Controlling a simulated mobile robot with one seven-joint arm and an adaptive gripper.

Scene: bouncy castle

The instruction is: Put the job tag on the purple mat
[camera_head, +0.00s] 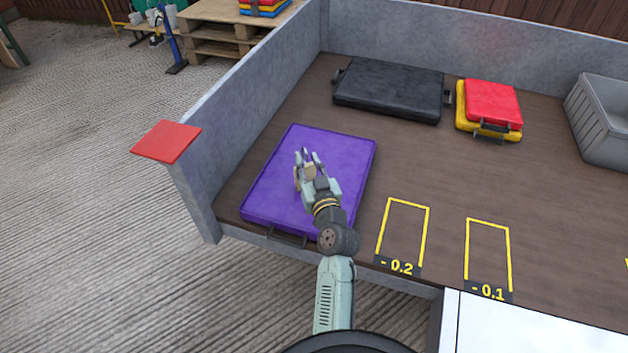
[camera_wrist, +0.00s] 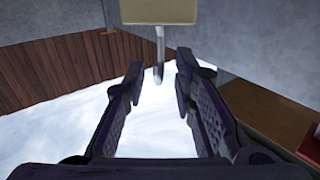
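The purple mat (camera_head: 268,190) lies flat at the left end of the brown deck, with a dark handle at its front edge. My gripper (camera_head: 308,158) is over the mat. A small tan piece, seemingly the job tag (camera_head: 310,172), shows at its fingers. In the wrist view, a beige tag panel (camera_wrist: 160,10) with a thin grey wire lies at the top edge, beyond my fingers (camera_wrist: 158,70). The wire ends between the fingers, with gaps on both sides. The fingers are apart. I cannot tell whether the tag touches the mat.
A black case (camera_head: 390,88), red and yellow cases (camera_head: 492,103) and a grey crate (camera_head: 602,120) stand farther back. Grey walls (camera_head: 255,92) edge the deck at left and back. A red plate (camera_head: 166,141) tops the left corner. The marked yellow outlines (camera_head: 404,230) are empty.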

